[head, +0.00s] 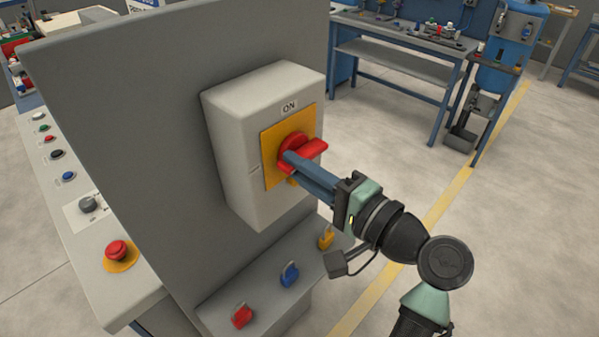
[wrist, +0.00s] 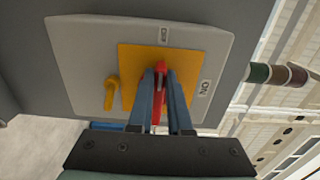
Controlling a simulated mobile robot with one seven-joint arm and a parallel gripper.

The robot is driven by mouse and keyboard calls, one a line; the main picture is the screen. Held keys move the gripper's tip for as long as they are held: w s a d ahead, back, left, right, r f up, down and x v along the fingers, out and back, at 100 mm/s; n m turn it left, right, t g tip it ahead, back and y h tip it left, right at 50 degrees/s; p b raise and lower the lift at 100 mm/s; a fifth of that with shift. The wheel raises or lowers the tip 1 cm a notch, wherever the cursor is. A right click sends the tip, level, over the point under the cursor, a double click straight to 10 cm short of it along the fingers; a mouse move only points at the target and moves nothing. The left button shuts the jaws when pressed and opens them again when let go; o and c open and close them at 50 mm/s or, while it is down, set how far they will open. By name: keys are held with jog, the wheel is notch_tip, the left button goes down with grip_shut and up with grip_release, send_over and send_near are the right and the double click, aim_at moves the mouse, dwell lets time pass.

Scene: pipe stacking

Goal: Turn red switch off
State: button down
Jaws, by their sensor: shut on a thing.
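The red switch (head: 312,148) is a rotary handle on a yellow plate (head: 270,168), on the front of a light grey box (head: 235,140). An ON label (head: 290,107) sits above the plate. In the wrist view the red handle (wrist: 158,90) lies between the two blue fingers of my gripper (wrist: 162,80). My gripper (head: 288,157) is shut on the red handle. The handle points to the right and slightly up in the head view. The fingers hide part of the handle and plate.
The box is fixed to a grey panel (head: 120,110). Below it, a ledge holds red (head: 242,315), blue (head: 290,273) and yellow (head: 325,238) padlocks. A control desk with a red emergency button (head: 118,250) stands left. Open floor lies to the right.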

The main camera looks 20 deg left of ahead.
jog(key=shift+f, duration=0.1)
dwell(0.3)
jog(key=c, duration=0.8)
grip_release()
jog(key=shift+c, duration=0.2)
jog(key=b+v, duration=0.2)
jog(key=v, duration=1.1)
jog(key=shift+b, duration=0.35)
jog(key=shift+w, duration=0.1)
